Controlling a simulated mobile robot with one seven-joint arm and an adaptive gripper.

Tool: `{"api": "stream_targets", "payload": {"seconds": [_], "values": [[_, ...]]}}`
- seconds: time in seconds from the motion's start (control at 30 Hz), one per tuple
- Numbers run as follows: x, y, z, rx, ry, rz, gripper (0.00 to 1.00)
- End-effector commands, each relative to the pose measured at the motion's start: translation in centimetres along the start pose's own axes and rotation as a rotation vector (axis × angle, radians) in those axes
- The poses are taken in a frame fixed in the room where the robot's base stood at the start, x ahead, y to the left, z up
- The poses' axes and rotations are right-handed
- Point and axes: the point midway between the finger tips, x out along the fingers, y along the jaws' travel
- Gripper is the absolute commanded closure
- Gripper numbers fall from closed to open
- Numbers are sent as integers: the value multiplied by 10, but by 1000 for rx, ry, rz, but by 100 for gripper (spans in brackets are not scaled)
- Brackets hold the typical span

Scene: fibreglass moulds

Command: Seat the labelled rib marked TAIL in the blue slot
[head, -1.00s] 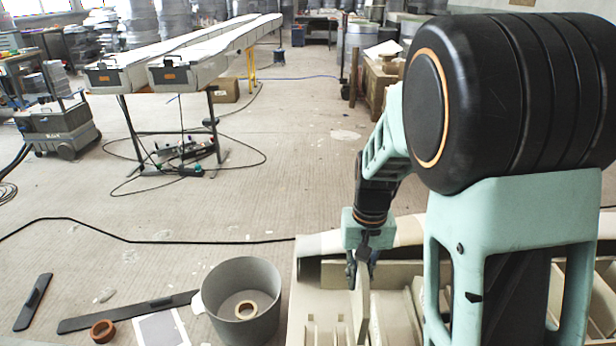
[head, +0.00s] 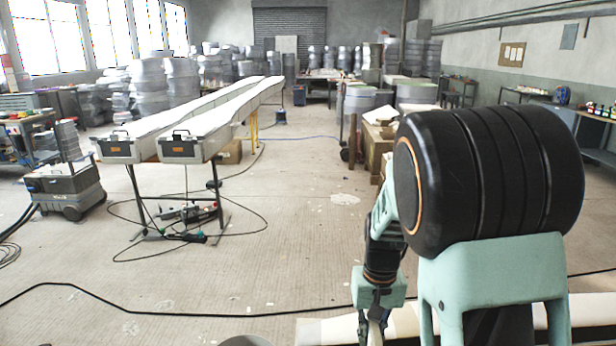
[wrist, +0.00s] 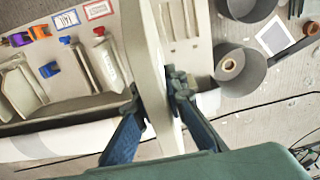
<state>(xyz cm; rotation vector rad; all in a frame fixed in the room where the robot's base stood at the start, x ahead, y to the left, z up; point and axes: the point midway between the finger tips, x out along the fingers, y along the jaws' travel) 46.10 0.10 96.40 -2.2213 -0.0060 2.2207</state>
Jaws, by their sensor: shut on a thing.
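My gripper (wrist: 155,115) is shut on a beige rib (wrist: 152,60), which stands edge-on between the two fingers in the wrist view. No marking on this rib can be read, so I cannot tell whether it is TAIL. The rib is over a pale mould (wrist: 195,50). To the left are a blue-bordered card (wrist: 66,20) with unclear lettering and a red-bordered card (wrist: 98,9). A blue tab (wrist: 65,40) and a red tab (wrist: 99,31) sit by narrow pale parts below them. In the head view my gripper (head: 374,335) is cut off by the bottom edge.
Purple and orange clamps (wrist: 38,32) and a blue clamp (wrist: 48,70) lie on the left. A grey pot (wrist: 252,75) with a tape ring (wrist: 230,65) inside stands right of the mould. A long white mould on legs (head: 210,110) is farther off.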

Motion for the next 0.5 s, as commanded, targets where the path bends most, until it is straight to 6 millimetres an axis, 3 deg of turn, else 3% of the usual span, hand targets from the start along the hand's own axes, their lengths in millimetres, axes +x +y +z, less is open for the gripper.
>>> {"api": "stream_targets", "payload": {"seconds": [0.03,0.13,0.5], "values": [[-16,0,2,0,-1,1,100],[-25,0,4,1,-1,2,100],[-34,2,9,3,-1,2,100]]}}
